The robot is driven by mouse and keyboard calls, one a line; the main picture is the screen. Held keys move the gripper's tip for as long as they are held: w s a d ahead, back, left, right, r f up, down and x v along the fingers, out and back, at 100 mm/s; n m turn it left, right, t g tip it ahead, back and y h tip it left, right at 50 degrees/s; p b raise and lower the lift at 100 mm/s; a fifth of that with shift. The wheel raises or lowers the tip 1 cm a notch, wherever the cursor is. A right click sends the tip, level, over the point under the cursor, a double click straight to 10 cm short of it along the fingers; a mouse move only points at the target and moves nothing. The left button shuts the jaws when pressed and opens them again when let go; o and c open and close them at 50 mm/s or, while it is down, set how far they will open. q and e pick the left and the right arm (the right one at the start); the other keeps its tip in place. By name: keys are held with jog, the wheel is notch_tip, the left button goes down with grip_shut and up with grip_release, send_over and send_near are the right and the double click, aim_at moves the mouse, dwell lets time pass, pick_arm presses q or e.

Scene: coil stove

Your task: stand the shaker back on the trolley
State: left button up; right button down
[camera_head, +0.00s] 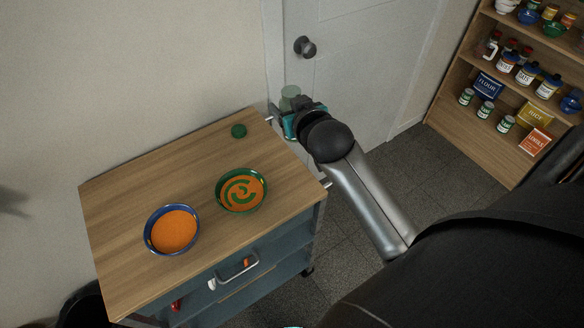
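A pale green, see-through shaker (290,92) shows at my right gripper (291,118), just past the trolley's back right corner. My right gripper, with teal fingers, appears shut on it; the wrist hides part of the grip and the shaker's lower part. The trolley (130,195) has a wooden top and a blue-grey body. A small dark green round thing, like a cap (238,131), sits near the top's back edge.
On the trolley top are a blue bowl (172,230) of orange food and a green bowl (241,190) of orange food with a green swirl. The back left of the top is clear. A door (350,60) stands behind; a stocked shelf (470,130) is at right.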

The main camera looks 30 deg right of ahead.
jog(key=shift+y, duration=0.3)
jog(key=shift+w+a+f+b, duration=0.1)
jog(key=shift+f+b, duration=2.7)
jog(key=shift+f, duration=6.35)
jog(key=shift+f, duration=0.15)
jog(key=shift+c, duration=0.3)
grip_release()
